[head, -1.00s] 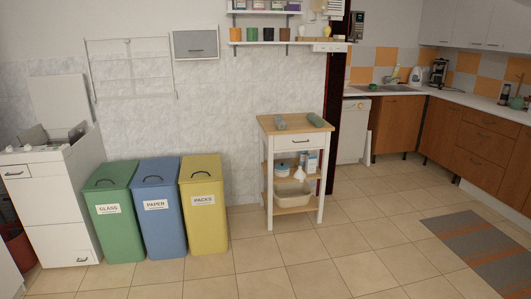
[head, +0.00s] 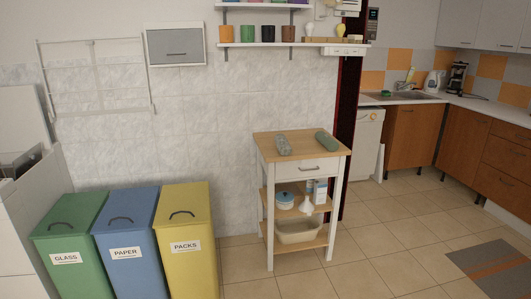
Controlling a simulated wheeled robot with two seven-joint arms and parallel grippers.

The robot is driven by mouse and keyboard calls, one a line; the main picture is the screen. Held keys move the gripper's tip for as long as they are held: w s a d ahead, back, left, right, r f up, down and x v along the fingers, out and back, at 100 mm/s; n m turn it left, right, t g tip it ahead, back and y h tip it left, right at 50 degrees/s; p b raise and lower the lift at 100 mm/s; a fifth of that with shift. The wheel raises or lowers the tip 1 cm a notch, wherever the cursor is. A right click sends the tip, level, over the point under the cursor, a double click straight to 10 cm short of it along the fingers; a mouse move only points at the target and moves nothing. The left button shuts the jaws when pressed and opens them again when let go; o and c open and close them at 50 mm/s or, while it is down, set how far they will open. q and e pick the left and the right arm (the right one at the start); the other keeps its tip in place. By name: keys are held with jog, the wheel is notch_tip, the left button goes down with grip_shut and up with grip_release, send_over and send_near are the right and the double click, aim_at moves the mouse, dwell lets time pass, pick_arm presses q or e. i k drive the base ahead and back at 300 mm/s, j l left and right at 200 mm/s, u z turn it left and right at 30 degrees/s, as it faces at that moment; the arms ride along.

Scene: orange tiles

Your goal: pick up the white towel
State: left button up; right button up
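A small trolley (head: 302,145) with a wooden top stands against the wall in the middle of the head view. Two rolled cloth-like items lie on its top: a pale grey-green one (head: 284,144) on the left and a darker green one (head: 326,141) on the right. They lie apart from each other. I cannot tell whether either is the white towel, and no plainly white towel shows. Neither of my grippers is in view.
Green (head: 70,230), blue (head: 126,222) and yellow (head: 187,215) bins stand left of the trolley. A wall shelf (head: 290,45) hangs above it. A basin (head: 298,232) sits on its lowest shelf. Tiled floor (head: 390,220) is clear to the right, up to a striped mat (head: 497,270).

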aim_at(284, 148)
jog(key=i, duration=1.4)
jog(key=i+j+z, duration=0.1)
jog(key=i+z, duration=0.15)
jog(key=i, duration=0.3)
jog(key=i+j+z, duration=0.25)
jog(key=i, duration=0.3)
jog(key=i+j+z, duration=0.3)
jog(key=i, duration=0.2)
jog(key=l, duration=0.1)
